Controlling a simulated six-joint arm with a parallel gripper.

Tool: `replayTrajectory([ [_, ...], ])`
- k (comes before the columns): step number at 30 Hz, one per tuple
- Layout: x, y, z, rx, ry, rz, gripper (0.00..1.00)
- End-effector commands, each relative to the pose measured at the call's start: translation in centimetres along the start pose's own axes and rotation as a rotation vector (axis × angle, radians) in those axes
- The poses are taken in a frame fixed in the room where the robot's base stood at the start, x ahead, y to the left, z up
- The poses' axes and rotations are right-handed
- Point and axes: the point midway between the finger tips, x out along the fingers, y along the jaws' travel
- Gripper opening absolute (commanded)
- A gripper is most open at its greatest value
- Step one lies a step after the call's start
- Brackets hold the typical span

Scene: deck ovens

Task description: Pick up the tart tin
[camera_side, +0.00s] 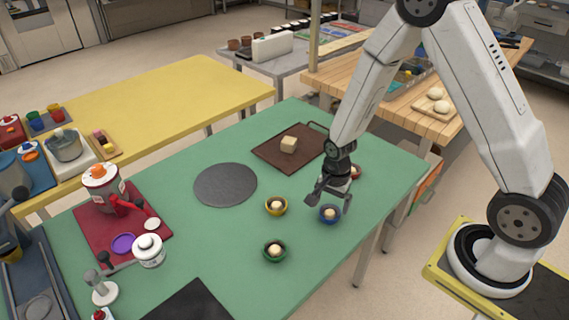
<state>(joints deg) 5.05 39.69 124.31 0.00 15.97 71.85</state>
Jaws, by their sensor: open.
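Several small round tins, each a different colour and holding a pale lump, stand on the green table (222,258). They are a yellow tin (268,211), a blue tin (321,219), a green tin (265,257) and a red tin (359,172) partly hidden behind my gripper. Which of them is the tart tin I cannot tell. My gripper (329,206) is open and points down, with its fingers just above or around the blue tin. Whether they touch it cannot be seen.
A dark brown board (268,153) with a pale block (289,145) lies behind the tins. A dark round slate (225,184) lies to the left. A red mat (88,237) with a canister (104,188) is farther left. The table between slate and green tin is clear.

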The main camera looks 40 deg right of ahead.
Motion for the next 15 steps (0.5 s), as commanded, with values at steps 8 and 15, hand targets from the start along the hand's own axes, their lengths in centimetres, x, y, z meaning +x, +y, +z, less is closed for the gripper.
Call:
replayTrajectory([
  [8, 2.6, 0.0, 0.1, 0.000, -0.001, 0.002, 1.00],
  [15, 3.5, 0.0, 0.1, 0.000, 0.000, 0.001, 1.00],
])
